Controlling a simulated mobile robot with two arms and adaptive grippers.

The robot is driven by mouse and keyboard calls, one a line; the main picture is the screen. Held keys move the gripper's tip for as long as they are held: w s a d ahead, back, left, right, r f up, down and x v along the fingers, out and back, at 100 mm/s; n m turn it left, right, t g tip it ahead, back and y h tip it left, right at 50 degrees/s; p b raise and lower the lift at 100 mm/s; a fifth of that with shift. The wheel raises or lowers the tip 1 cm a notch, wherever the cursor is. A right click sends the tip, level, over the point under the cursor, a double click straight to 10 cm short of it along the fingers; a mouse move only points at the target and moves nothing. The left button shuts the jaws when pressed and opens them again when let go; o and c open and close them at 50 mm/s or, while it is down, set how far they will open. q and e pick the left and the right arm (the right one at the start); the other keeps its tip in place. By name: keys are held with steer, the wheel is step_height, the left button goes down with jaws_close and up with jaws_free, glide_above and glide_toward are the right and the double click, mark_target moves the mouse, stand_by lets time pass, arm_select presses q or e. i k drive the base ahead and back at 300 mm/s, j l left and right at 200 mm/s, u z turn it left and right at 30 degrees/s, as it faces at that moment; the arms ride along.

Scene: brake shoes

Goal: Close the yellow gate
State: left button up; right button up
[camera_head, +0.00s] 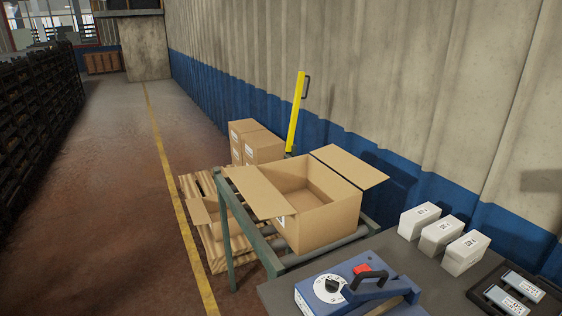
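The yellow gate (295,113) shows as a narrow yellow bar with a small dark handle (306,87) near its top. It stands close to upright, leaning slightly, beside the corrugated wall behind the open box. Neither of my grippers is in view.
An open cardboard box (329,216) sits on a green metal stand (229,240). Closed cartons (263,147) and a wooden pallet (198,187) lie beyond. A grey table (405,262) holds a blue device (334,290) and white boxes (441,234).

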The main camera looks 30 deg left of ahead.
mark_target(301, 76)
steer(key=z, duration=0.3)
steer(key=i+j+z, duration=0.1)
steer(key=j+z, duration=0.85)
steer(key=j, duration=0.1)
